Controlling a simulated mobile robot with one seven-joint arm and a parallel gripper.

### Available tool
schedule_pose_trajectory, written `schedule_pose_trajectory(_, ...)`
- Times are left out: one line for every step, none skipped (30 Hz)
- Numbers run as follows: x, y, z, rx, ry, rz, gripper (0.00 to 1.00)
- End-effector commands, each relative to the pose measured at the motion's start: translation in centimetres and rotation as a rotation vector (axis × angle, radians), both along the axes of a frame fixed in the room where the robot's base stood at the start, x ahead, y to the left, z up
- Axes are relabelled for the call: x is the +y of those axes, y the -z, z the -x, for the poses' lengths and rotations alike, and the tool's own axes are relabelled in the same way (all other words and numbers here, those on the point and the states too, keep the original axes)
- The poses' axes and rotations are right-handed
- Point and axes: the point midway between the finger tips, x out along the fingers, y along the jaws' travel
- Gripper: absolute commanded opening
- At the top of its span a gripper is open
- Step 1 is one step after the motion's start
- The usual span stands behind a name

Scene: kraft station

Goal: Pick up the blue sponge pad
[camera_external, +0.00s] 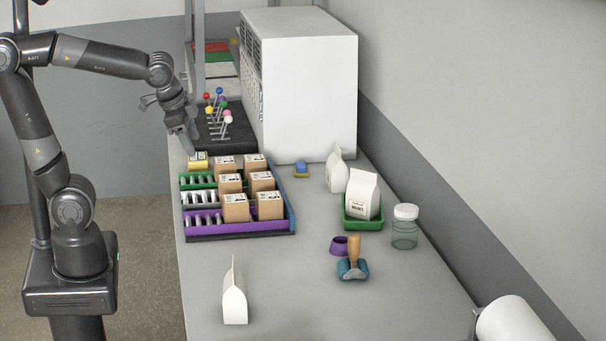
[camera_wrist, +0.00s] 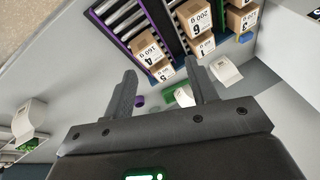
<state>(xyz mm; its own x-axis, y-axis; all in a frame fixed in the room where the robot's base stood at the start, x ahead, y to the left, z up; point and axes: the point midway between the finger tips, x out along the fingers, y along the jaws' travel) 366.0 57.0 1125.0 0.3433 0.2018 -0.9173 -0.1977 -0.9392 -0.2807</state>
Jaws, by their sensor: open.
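A small blue block on a yellow base, which looks like the blue sponge pad (camera_external: 301,167), lies on the counter right of the box rack, in front of the white cabinet. A small blue shape near the boxes in the wrist view (camera_wrist: 246,37) may be the same pad. My gripper (camera_external: 168,122) is open and empty, above the counter's left edge, well left of the pad. In the wrist view its two fingers (camera_wrist: 161,72) are spread, with nothing between them held. A second blue thing is the base of a wooden-handled stamp (camera_external: 352,269).
The rack (camera_external: 240,236) with several cardboard boxes lies between my gripper and the pad. A pin stand (camera_external: 213,132) and a yellow item (camera_external: 198,160) are close to my gripper. White bags, a green tray (camera_external: 362,223) and a jar (camera_external: 405,228) stand at right.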

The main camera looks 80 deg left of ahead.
Motion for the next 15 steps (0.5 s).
schedule_pose_trajectory(1.0, 0.3, -1.4, 0.035, 0.027, -0.045, 0.53)
schedule_pose_trajectory(1.6, 0.4, -2.2, 0.052, 0.044, -0.072, 0.53)
schedule_pose_trajectory(2.3, 0.5, -3.3, 0.078, 0.07, -0.109, 0.53)
schedule_pose_trajectory(2.9, 0.7, -4.0, 0.096, 0.088, -0.137, 0.53)
schedule_pose_trajectory(3.5, 0.8, -4.8, 0.116, 0.108, -0.165, 0.53)
schedule_pose_trajectory(4.3, 1.0, -5.9, 0.142, 0.133, -0.202, 0.53)
schedule_pose_trajectory(4.9, 1.2, -6.7, 0.162, 0.152, -0.229, 0.53)
schedule_pose_trajectory(5.5, 1.4, -7.4, 0.183, 0.172, -0.255, 0.53)
schedule_pose_trajectory(6.3, 1.7, -8.5, 0.211, 0.198, -0.291, 0.53)
schedule_pose_trajectory(6.9, 2.0, -9.3, 0.232, 0.218, -0.318, 0.53)
schedule_pose_trajectory(7.4, 2.3, -10.0, 0.255, 0.238, -0.345, 0.53)
schedule_pose_trajectory(8.2, 2.6, -11.1, 0.284, 0.266, -0.38, 0.53)
schedule_pose_trajectory(8.8, 3.0, -11.9, 0.307, 0.286, -0.407, 0.53)
schedule_pose_trajectory(9.4, 3.3, -12.7, 0.331, 0.307, -0.433, 0.53)
schedule_pose_trajectory(10.2, 3.7, -13.7, 0.362, 0.335, -0.469, 0.53)
